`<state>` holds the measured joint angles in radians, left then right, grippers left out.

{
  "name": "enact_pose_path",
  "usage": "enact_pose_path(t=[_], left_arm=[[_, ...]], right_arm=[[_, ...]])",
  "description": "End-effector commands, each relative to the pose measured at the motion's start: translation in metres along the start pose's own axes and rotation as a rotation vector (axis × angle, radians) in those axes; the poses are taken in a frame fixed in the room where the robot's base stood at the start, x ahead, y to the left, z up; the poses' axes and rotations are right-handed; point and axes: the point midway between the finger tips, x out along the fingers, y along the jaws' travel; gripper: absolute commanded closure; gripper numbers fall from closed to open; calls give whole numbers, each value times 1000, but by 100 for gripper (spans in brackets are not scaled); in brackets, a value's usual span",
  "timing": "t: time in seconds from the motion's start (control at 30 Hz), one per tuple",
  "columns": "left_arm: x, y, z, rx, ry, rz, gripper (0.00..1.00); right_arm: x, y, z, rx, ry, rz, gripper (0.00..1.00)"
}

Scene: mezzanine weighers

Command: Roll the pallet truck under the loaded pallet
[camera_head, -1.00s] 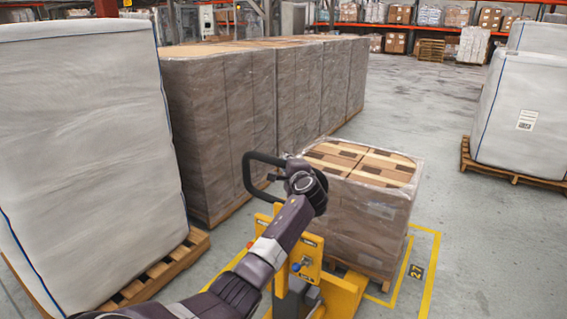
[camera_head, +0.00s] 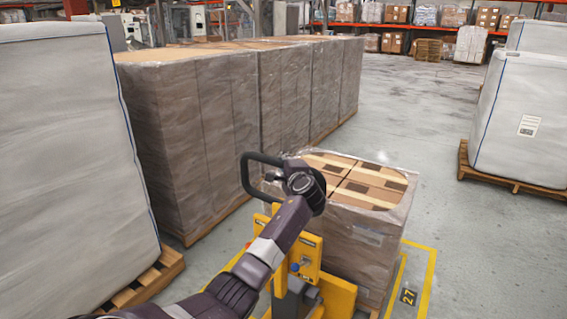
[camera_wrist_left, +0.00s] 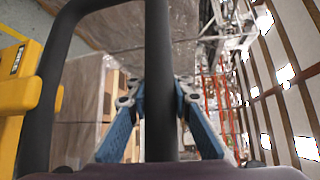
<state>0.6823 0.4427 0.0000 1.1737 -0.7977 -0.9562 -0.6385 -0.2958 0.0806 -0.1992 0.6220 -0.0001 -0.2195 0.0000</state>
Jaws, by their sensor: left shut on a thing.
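The yellow pallet truck (camera_head: 340,297) stands in front of the loaded pallet, with its black loop handle (camera_head: 246,178) upright. The loaded pallet carries wrapped brown cartons (camera_head: 352,243). The truck's forks are hidden, so how far they are under the load cannot be told. My left gripper (camera_wrist_left: 160,88) is shut on the handle, its blue fingers on either side of the black bar in the left wrist view. In the head view my left arm reaches in from the bottom left and hides the fingers. My right gripper is not in view.
A yellow floor outline marked 27 (camera_head: 408,297) surrounds the load. A row of wrapped stacks (camera_head: 190,130) stands behind on the left. A tall white wrapped load (camera_head: 70,170) is close on the left, another (camera_head: 515,120) at right. Grey floor is clear right of the load.

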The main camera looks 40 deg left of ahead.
Motion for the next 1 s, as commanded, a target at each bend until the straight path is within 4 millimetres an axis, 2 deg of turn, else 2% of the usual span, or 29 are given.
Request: enact_pose_path(t=[0.37, 0.4, 0.6, 0.87, 1.0], left_arm=[[-2, 1, -3, 0, 5, 0, 100], [-2, 0, -3, 0, 5, 0, 82], [-1, 1, -2, 0, 2, 1, 61], [-1, 2, -1, 1, 0, 3, 61], [-7, 2, -1, 0, 0, 2, 61]], right_arm=[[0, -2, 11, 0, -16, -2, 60], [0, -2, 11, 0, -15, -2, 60], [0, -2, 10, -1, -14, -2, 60], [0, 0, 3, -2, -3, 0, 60], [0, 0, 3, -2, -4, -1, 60]])
